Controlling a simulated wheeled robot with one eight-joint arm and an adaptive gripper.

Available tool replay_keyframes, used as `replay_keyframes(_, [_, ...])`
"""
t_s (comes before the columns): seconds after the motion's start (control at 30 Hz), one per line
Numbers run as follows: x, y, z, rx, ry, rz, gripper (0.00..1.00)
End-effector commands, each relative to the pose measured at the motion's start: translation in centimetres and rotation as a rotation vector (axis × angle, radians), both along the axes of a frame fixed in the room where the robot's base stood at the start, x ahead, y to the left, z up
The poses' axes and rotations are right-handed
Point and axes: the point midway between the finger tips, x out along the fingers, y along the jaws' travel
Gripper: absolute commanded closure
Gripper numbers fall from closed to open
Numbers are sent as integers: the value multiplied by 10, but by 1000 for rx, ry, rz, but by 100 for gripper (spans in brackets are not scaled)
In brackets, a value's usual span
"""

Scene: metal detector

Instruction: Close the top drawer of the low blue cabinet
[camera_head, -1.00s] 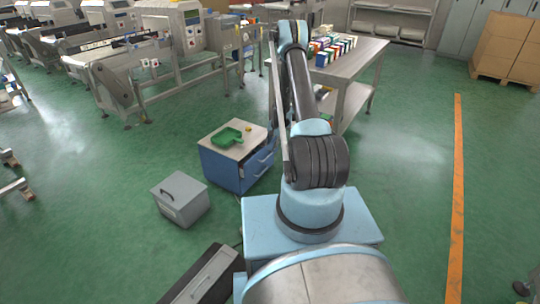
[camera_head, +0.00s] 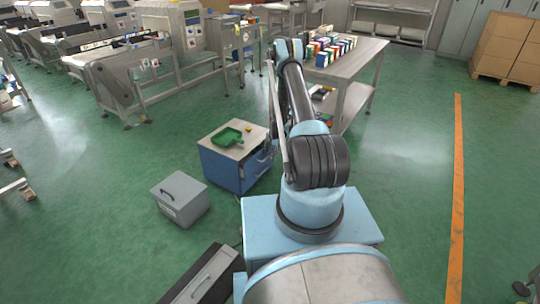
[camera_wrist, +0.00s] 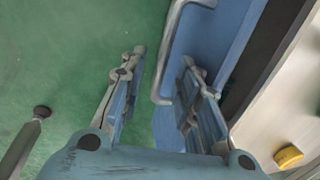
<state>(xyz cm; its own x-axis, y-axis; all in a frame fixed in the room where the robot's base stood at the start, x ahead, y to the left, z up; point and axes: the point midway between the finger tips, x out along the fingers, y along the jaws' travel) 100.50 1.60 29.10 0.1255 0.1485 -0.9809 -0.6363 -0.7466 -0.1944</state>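The low blue cabinet (camera_head: 222,172) stands on the floor left of my arm, with a pale top. Its top drawer (camera_head: 262,160) faces right, partly hidden by my arm. In the wrist view the blue drawer front (camera_wrist: 222,35) stands out from the pale cabinet top (camera_wrist: 290,105), with a dark gap between them. A metal bar handle (camera_wrist: 164,60) is on the front. My gripper (camera_wrist: 163,60) is open, its fingers apart. The handle shows between the fingertips; I cannot tell whether they touch it. In the head view my gripper is hidden.
A green dustpan-like tray (camera_head: 227,137) and a small yellow object (camera_head: 249,128) lie on the cabinet top. A grey box (camera_head: 181,198) stands on the floor in front-left of the cabinet. A metal table (camera_head: 350,60) with colourful boxes stands behind.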

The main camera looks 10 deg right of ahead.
Motion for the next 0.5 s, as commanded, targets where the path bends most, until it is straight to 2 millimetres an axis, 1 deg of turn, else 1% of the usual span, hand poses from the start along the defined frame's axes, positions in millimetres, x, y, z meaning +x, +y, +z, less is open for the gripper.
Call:
replay_keyframes(0.03, [0, 0, 0, 0, 0, 0, 75])
replay_keyframes(0.13, [0, 0, 0, 0, 0, 0, 97])
replay_keyframes(0.17, [0, 0, 0, 0, 0, 0, 100])
replay_keyframes(0.37, [0, 0, 0, 0, 0, 0, 100])
replay_keyframes(0.5, [9, 10, 0, 0, 0, 2, 100])
